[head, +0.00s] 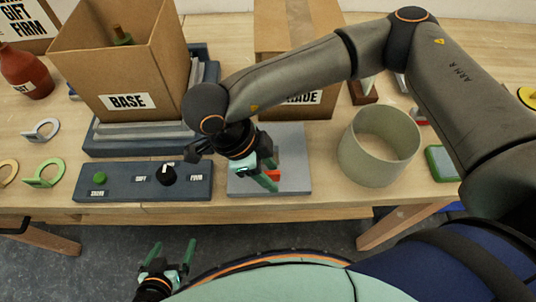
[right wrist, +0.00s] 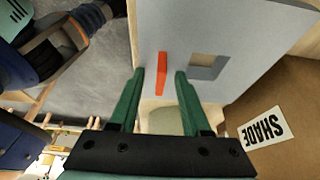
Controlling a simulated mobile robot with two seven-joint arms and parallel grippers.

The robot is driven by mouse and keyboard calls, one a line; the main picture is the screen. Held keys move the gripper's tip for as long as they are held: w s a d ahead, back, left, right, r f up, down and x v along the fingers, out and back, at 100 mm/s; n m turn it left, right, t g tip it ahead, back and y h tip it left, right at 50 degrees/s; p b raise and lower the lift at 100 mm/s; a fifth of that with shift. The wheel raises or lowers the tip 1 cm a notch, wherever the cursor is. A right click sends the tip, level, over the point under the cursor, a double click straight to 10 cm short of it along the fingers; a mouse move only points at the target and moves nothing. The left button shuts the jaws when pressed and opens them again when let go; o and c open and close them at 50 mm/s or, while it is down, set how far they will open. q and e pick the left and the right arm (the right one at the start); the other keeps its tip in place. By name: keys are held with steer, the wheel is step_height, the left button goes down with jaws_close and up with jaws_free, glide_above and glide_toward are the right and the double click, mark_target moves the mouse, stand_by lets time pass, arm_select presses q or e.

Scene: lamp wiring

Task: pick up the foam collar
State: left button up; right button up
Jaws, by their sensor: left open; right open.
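A wide, hollow, pale grey-green ring (head: 380,150) stands upright on the table right of the grey board; it looks most like the foam collar, though it bears no label I can read. A pale curved surface (right wrist: 163,121) between my fingers in the right wrist view may be the same ring. My right gripper (head: 268,180) is open above the grey board (head: 297,150), left of the ring and apart from it. In the right wrist view its fingertips (right wrist: 160,74) flank an orange strip (right wrist: 161,73). My left gripper (head: 172,248) is open and empty in front of the table.
The BASE box (head: 125,75) and SHADE box (head: 290,45) stand behind. A dark control panel (head: 130,190) with a green button and black knob lies left of the board. Several small rings lie far left. A green block (head: 441,162) sits right of the ring.

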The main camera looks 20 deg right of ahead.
steer(key=shift+c, duration=0.4)
jaws_close()
